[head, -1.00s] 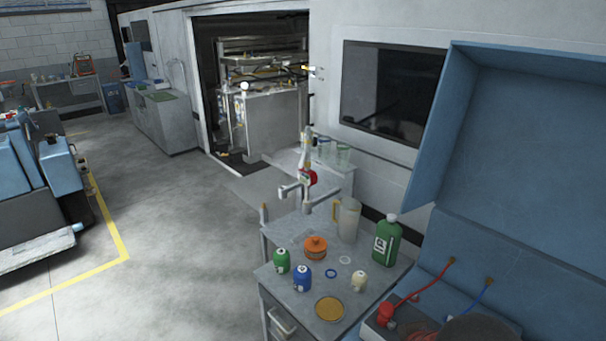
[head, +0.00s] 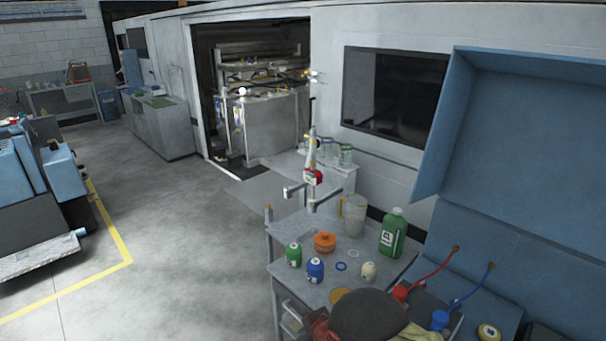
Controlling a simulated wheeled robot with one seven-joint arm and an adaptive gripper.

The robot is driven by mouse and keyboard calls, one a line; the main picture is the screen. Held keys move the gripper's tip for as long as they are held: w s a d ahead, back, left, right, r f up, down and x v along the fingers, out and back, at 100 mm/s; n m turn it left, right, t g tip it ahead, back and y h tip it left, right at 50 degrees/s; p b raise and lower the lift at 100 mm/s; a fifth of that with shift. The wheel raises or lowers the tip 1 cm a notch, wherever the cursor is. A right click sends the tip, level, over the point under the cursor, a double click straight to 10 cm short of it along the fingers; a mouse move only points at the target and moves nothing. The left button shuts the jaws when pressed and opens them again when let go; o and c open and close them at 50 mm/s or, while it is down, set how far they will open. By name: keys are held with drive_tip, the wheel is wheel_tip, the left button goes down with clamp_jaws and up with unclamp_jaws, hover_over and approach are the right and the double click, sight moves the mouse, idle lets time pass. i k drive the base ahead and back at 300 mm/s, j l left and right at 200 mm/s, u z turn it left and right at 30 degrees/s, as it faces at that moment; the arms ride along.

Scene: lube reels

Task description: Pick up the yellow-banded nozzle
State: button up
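A blue hose (head: 476,288) ends at a blue nozzle (head: 440,319). My gripper's fingers do not show.
A small grey table (head: 300,262) holds a green bottle (head: 393,233), a clear jug (head: 353,215), an orange pot (head: 324,242) and several small bottles. A tall blue panel (head: 520,150) stands at the right. Open floor (head: 190,260) lies to the left.

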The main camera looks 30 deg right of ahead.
sight(318, 179)
drive_tip(key=i+j, duration=0.3)
drive_tip(key=i, duration=0.15)
drive_tip(key=i+j+u, duration=0.15)
drive_tip(key=i+j, duration=0.15)
drive_tip(key=i, duration=0.15)
drive_tip(key=i+j, duration=0.3)
drive_tip(key=i, duration=0.15)
drive_tip(key=i+j+u, duration=0.15)
drive_tip(key=i, duration=0.3)
drive_tip(key=i+z, duration=0.4)
drive_tip(key=i+j+z, duration=0.1)
drive_tip(key=i+z, duration=0.3)
drive_tip(key=i+j+z, duration=0.2)
drive_tip(key=i+z, duration=0.2)
drive_tip(key=i, duration=0.05)
